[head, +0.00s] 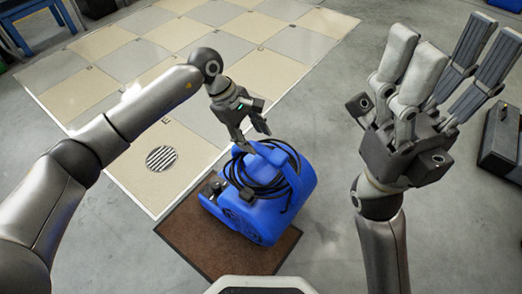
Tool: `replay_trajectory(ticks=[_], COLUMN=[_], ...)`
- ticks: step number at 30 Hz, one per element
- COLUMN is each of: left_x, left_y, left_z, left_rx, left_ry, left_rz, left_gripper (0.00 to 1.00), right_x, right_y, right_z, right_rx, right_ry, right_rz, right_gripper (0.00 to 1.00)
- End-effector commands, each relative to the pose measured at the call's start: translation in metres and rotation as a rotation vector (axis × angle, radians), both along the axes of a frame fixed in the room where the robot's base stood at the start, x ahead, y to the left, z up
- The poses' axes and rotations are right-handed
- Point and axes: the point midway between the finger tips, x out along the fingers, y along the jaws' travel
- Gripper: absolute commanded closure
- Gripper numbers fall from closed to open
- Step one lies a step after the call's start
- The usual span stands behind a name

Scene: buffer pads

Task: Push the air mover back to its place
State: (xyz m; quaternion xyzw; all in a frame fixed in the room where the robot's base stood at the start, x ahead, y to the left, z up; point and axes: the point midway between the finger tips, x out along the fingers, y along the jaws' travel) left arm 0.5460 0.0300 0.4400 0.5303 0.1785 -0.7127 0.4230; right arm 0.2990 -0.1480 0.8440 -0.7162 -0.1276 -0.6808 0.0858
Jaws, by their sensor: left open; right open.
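The air mover (266,212) is a blue unit with a black cable coiled around its top. It stands on a brown mat (196,236), near the mat's upper right part. My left gripper (256,142) is open just above the far edge of the air mover, by its top handle area. I cannot tell whether its fingers touch the air mover. My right gripper (450,75) is raised at the right, open and empty, with its fingers pointing up in the picture and away from the air mover.
Beige and grey floor tiles (187,33) with a pale border lie beyond the mat, with a round drain grate (161,159) at the left. A dark case (503,140) sits at the right edge. A blue bench (30,25) stands top left.

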Motion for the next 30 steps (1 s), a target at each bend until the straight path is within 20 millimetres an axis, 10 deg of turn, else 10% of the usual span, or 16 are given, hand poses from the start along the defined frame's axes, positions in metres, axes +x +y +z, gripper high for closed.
replay_trajectory(ticks=[7,20,30], left_x=[-0.003,-0.004,-0.004], left_y=[-0.017,-0.022,-0.022], left_z=[-0.039,-0.047,-0.047], left_rx=[-0.002,-0.002,-0.002], left_ry=[0.002,0.001,0.001], left_rz=[0.001,0.002,0.002], left_gripper=[0.51,0.51,0.93], right_x=[-0.003,-0.003,-0.004], right_y=[0.001,0.002,0.002], right_z=[0.005,0.010,0.010], right_rx=[-0.004,-0.007,-0.006], right_ry=[-0.053,-0.067,-0.068], right_rz=[-0.003,-0.004,-0.003], right_gripper=[0.37,0.37,0.37])
